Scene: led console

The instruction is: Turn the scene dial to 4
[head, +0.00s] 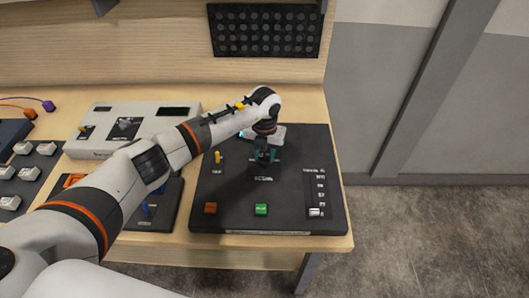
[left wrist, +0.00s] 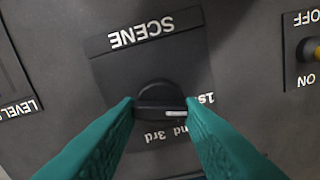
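The scene dial (left wrist: 160,98) is a black round knob on a dark panel below the word SCENE, which reads upside down in the left wrist view. Its white mark lies at the lower right of the knob. Labels 1st, a partly hidden "nd" and 3rd show around it; other marks are hidden. My left gripper (left wrist: 160,103) has teal fingers, one at each side of the knob, and they appear to touch it. In the head view the left gripper (head: 265,156) points down over the console (head: 235,190) and hides the dial. My right gripper is not in view.
The console also bears a yellow toggle (head: 218,157), a red button (head: 210,208), a green button (head: 261,209) and a level slider (head: 316,212). A light grey box (head: 95,145) stands to the left. The ON/OFF switch (left wrist: 316,52) shows near the gripper.

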